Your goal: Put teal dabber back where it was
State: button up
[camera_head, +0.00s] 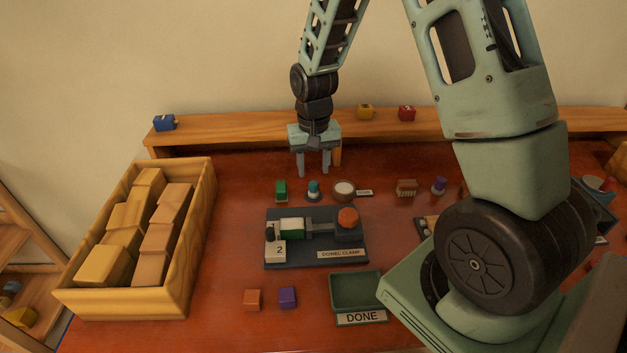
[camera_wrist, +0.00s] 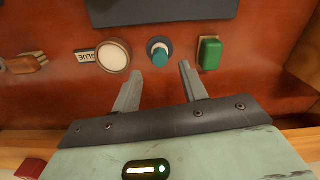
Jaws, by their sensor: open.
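The teal dabber (camera_head: 313,188) stands upright on the red-brown bench, between a green block (camera_head: 281,190) and a round pot with a pale top (camera_head: 344,189). In the wrist view the dabber (camera_wrist: 159,54) shows as a teal knob in a pale and dark round base, beyond the fingertips and roughly centred between them. My gripper (camera_head: 313,173) is open and empty, pointing down behind the dabber. In the wrist view my gripper (camera_wrist: 160,75) has its two fingers apart, with nothing between them. No contact with the dabber is visible.
A dark dowel clamp (camera_head: 317,253) holding a green-and-white piece lies in front of the dabber. A GLUE label (camera_wrist: 85,55) lies by the pot. A wooden crate of blocks (camera_head: 208,220) stands left, a DONE tray (camera_head: 357,288) in front. A brush (camera_head: 406,187) sits right. A wooden ledge (camera_head: 230,128) runs behind.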

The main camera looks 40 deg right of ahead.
aim_at(313, 183)
notch_tip(313, 183, up, 6)
jog(key=s+a+r+n, duration=0.3)
jog(key=s+a+n, duration=0.15)
jog(key=a, duration=0.75)
jog(key=s+a+r+n, duration=0.1)
jog(key=s+a+n, duration=0.3)
jog(key=s, duration=0.6)
jog(key=s+a+r+n, duration=0.1)
jog(key=s+a+n, duration=0.3)
jog(key=s+a, duration=0.4)
jog(key=shift+s+a+r+y, duration=0.2)
jog(key=shift+s+r+y, duration=0.1)
jog(key=shift+s, duration=0.6)
